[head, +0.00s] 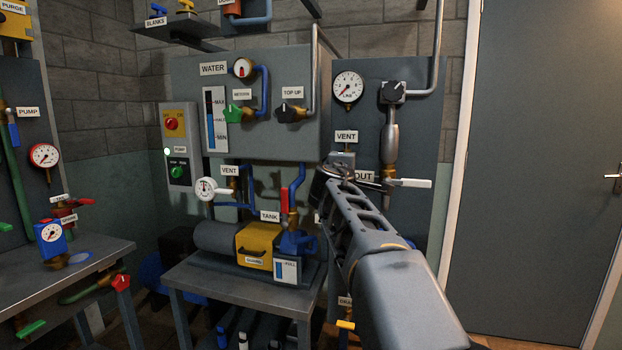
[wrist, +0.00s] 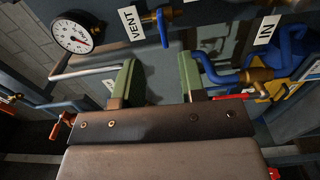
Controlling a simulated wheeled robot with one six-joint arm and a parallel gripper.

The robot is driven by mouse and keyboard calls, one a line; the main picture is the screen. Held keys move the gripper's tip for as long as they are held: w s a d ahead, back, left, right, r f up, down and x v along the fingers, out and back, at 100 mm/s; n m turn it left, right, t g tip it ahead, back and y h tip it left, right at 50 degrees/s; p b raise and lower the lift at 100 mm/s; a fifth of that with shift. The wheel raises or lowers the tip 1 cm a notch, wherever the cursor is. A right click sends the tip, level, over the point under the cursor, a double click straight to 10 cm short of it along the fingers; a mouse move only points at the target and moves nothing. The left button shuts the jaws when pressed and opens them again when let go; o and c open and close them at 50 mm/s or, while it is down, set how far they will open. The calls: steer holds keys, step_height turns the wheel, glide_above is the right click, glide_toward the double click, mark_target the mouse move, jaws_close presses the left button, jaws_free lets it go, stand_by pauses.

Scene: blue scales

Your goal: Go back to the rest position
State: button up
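My arm reaches from the lower right of the head view toward the panels at the back. My gripper (head: 335,180) is at its far end, below the right-hand VENT label and beside the partly covered OUT label. In the wrist view my gripper (wrist: 157,82) shows two green fingers standing wide apart. Nothing shows between them except the panel surface behind. It is open and empty. The fingertips are partly hidden in the head view.
A white-handled valve (head: 408,183) and a pressure gauge (head: 348,88) are close to my gripper. A bench (head: 240,288) with a yellow pump unit (head: 256,246) stands to its left. In the wrist view, a blue lever (wrist: 163,29) and red lever (wrist: 232,97) are near the fingers. A grey door (head: 545,150) is at right.

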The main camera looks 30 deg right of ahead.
steer(key=s+a+f+m+g+y+p, duration=0.3)
steer(key=s+a+f+y+p, duration=0.1)
steer(key=s+a+p, duration=0.3)
steer(key=s+a+f+m+g+y+p, duration=0.3)
steer(key=s+a+y+p, duration=0.1)
steer(key=s+a+p, duration=0.3)
steer(key=s+a+f+m+g+y+p, duration=0.3)
steer(key=s+a+f+y+p, duration=0.1)
steer(key=s+a+p, duration=0.4)
steer(key=shift+a+f+y+p, duration=0.35)
steer(key=shift+a+p, duration=0.4)
steer(key=shift+p, duration=0.4)
